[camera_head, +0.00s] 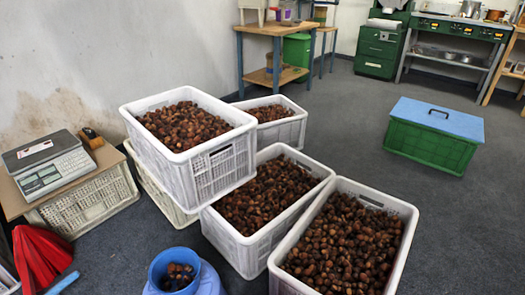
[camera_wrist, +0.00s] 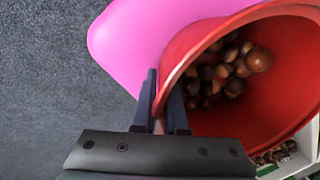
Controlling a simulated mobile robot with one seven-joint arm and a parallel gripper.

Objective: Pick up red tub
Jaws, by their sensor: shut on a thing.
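The red tub (camera_wrist: 290,62) fills the right of the wrist view, cut off by the frame edge. Several brown chestnuts (camera_wrist: 226,68) lie inside it. My gripper (camera_wrist: 163,88) is shut on the tub's near left rim, one finger on each side of the wall. A pink surface (camera_wrist: 130,35) shows behind and below the tub; I cannot tell if they touch. The head view shows neither my gripper nor the red tub.
White crates full of chestnuts (camera_head: 405,225) stand in the middle. A blue tub (camera_head: 158,268) holding chestnuts sits on a pale blue surface (camera_head: 208,280) at the front. A scale (camera_head: 45,165) stands at left; a green box with a blue lid (camera_head: 430,145) at right. Grey floor is clear around it.

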